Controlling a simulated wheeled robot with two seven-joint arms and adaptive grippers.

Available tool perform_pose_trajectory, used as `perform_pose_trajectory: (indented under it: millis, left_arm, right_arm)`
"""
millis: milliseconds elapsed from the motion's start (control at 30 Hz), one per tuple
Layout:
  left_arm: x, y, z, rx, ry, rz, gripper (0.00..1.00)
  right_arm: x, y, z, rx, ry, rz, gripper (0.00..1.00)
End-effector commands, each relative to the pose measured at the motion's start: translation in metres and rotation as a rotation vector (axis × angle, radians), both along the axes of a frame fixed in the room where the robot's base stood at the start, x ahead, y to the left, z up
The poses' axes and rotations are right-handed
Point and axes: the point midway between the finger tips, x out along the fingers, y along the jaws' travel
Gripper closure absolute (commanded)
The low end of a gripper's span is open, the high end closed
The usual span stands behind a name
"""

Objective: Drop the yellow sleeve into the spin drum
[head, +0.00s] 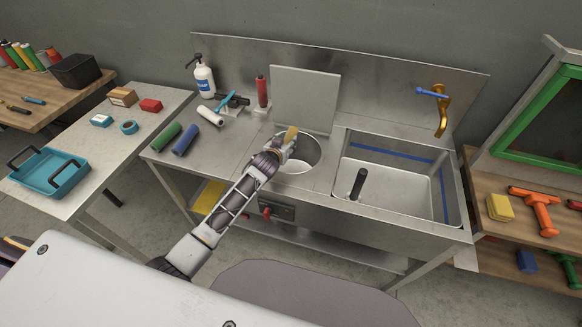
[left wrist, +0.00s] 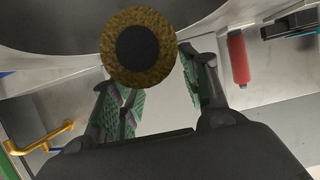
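The yellow sleeve (head: 291,134) stands roughly upright at the tip of my left gripper (head: 284,146) in the head view. In the left wrist view the sleeve (left wrist: 107,48) shows end-on, a fuzzy yellow-brown ring around a dark core. The fingers of my left gripper (left wrist: 158,85) lie on either side of it and look closed on it; the sleeve partly hides their tips. The spin drum (head: 303,158) is a round opening in the steel counter, its lid (head: 305,98) raised behind it. The sleeve is over the drum's left part. My right gripper is not seen.
A sink (head: 390,185) with a dark upright pipe (head: 358,184) lies right of the drum. A red sleeve (head: 262,92) stands behind left. Green (head: 166,137), blue (head: 185,140) and white (head: 210,116) rollers lie on the left counter. A bottle (head: 204,80) stands behind them.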

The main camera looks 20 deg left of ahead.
Motion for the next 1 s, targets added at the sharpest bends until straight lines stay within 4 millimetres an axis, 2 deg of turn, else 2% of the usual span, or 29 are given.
perform_pose_trajectory:
  millis: [33,100,133,633,1000]
  left_arm:
    - [0.000,0.000,0.000,0.000,0.000,0.000,0.44]
    - [0.000,0.000,0.000,0.000,0.000,0.000,0.35]
    - [0.000,0.000,0.000,0.000,0.000,0.000,0.34]
    - [-0.004,0.000,0.001,0.000,0.001,0.000,0.34]
    - [-0.027,0.001,0.011,0.000,0.000,-0.001,0.34]
  right_arm:
    - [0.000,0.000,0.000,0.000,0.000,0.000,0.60]
    - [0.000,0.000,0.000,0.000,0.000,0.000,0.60]
    - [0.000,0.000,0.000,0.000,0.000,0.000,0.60]
    - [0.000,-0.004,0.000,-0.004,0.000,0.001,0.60]
    - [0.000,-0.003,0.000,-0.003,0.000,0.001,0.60]
